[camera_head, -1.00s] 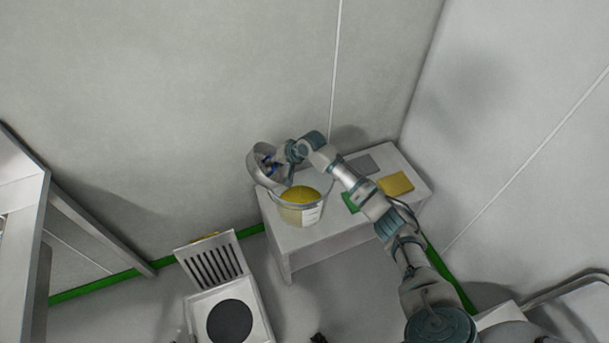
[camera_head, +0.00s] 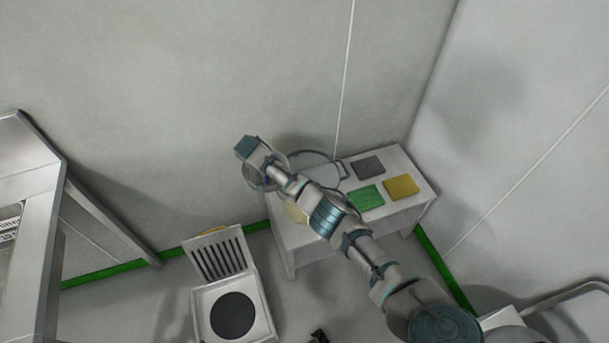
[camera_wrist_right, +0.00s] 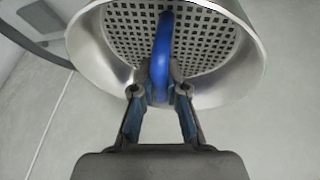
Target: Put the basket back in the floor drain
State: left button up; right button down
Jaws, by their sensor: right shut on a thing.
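The metal basket (camera_wrist_right: 95,45) has a perforated bottom and a blue handle (camera_wrist_right: 160,60). My right gripper (camera_wrist_right: 160,95) is shut on that handle in the wrist view. In the head view the basket (camera_head: 256,180) hangs beside the left end of the white table, partly hidden by my right gripper (camera_head: 262,172). The floor drain (camera_head: 262,318) is a square metal frame with a dark round opening, down on the floor and nearer than the basket. Its slotted grate (camera_head: 222,258) stands tilted up at the drain's far edge. My left gripper does not show.
On the white table (camera_head: 290,238) stand a clear bucket (camera_head: 318,160), mostly hidden by my arm, and grey (camera_head: 369,166), green (camera_head: 366,197) and yellow (camera_head: 401,187) pads. A metal frame (camera_head: 40,165) stands at left. A small dark object (camera_head: 318,337) at the bottom edge is unclear.

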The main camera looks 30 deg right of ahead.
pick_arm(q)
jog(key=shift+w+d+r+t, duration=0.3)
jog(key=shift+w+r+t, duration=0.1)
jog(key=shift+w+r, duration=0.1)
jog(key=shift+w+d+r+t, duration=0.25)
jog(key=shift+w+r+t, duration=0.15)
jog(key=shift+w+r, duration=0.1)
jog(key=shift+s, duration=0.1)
